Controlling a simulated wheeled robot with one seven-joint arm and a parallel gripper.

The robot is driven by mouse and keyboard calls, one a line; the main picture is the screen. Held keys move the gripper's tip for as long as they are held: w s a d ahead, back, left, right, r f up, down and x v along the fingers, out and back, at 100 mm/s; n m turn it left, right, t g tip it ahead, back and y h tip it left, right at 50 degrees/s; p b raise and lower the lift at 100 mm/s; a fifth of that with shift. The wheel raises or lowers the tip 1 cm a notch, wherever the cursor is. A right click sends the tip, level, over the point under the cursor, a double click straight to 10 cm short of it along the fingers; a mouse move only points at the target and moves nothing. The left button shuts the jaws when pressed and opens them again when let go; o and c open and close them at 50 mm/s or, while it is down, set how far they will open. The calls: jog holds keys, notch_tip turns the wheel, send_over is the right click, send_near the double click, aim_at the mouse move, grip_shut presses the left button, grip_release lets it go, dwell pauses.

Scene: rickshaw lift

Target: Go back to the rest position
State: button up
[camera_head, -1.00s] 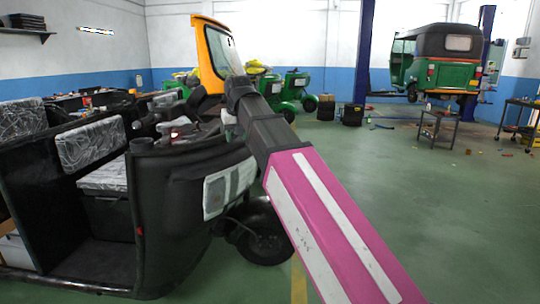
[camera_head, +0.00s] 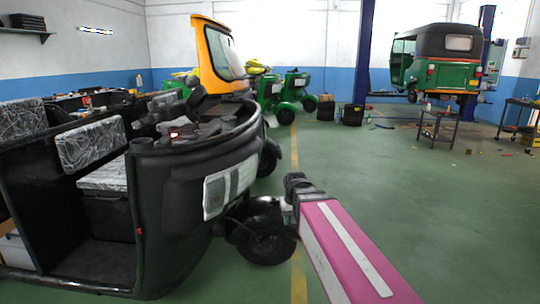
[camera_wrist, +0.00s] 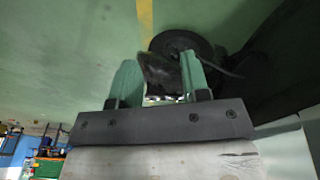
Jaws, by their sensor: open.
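Beyond the fingers are the green floor and the dark front wheel (camera_wrist: 185,45) of the near black rickshaw. In the head view my pink and white arm reaches in from the lower right. Its dark far end is folded low beside the rickshaw's front wheel (camera_head: 265,240), and the gripper itself is hidden there. I cannot tell the exact gap between the arm and the wheel.
The black open rickshaw body (camera_head: 185,195) fills the left. A green rickshaw (camera_head: 445,65) stands raised at a blue lift post (camera_head: 363,50) at the back. A small black table (camera_head: 438,125) stands at the right. The green floor is open at centre right.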

jog(key=s+d+f, duration=0.4)
jog(key=d+f, duration=0.1)
jog(key=f, duration=0.2)
jog(key=s+d+f+m+g, duration=0.1)
jog(key=s+d+f, duration=0.4)
jog(key=f, duration=0.3)
jog(key=shift+s+d+m, duration=0.15)
jog(key=shift+s+m, duration=0.15)
